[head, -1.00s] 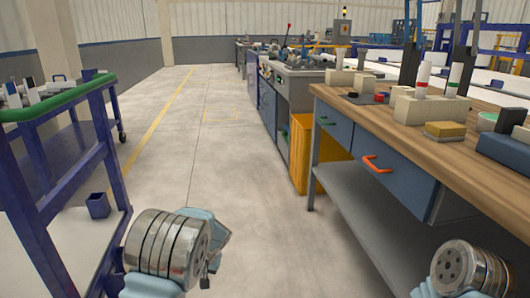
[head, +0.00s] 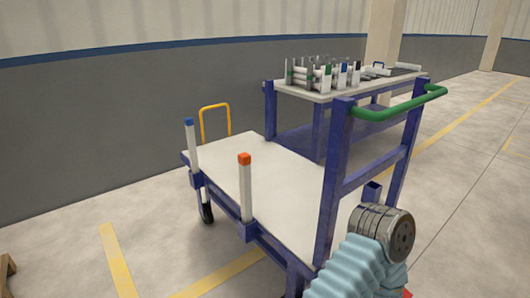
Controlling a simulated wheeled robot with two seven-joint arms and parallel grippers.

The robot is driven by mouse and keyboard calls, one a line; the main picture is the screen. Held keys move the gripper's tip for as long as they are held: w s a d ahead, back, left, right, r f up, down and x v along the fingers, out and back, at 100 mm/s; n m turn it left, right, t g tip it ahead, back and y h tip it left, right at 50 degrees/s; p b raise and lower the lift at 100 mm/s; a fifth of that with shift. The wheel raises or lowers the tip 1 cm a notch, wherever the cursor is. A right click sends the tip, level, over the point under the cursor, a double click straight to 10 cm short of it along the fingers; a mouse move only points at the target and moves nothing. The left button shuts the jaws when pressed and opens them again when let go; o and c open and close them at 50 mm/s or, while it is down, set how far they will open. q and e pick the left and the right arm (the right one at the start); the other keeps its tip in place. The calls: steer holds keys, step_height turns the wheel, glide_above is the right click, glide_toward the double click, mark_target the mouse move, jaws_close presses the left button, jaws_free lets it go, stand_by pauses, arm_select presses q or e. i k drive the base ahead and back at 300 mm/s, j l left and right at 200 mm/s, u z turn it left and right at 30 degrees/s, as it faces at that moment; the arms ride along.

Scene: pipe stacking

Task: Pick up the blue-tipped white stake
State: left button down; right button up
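A white stake with a blue tip (head: 191,148) stands upright at the left edge of the low cart, on the far side of the orange-tipped white stake (head: 245,188). Its lower end meets the blue frame. Several white pieces with dark, green and blue ends stand on the raised shelf at the back; they are too small to tell apart well. One of my arms comes in at the bottom right, with its metal joint beside the cart's post. Neither gripper shows, and no gripper is near the stake.
The cart's white flat bed (head: 225,165) is bare. A blue upright frame with a green handle (head: 400,105) and the raised shelf (head: 300,92) stand to the right. A yellow hoop handle (head: 213,108) rises at the far end. Floor in front and left is open.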

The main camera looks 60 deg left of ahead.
mark_target(189, 123)
steer(key=u, duration=2.75)
steer(key=i+j+z, duration=0.1)
steer(key=z, duration=0.35)
steer(key=i+j+z, duration=0.1)
steer(key=z, duration=0.4)
steer(key=i+j+z, duration=0.1)
steer(key=z, duration=0.35)
steer(key=j, duration=0.1)
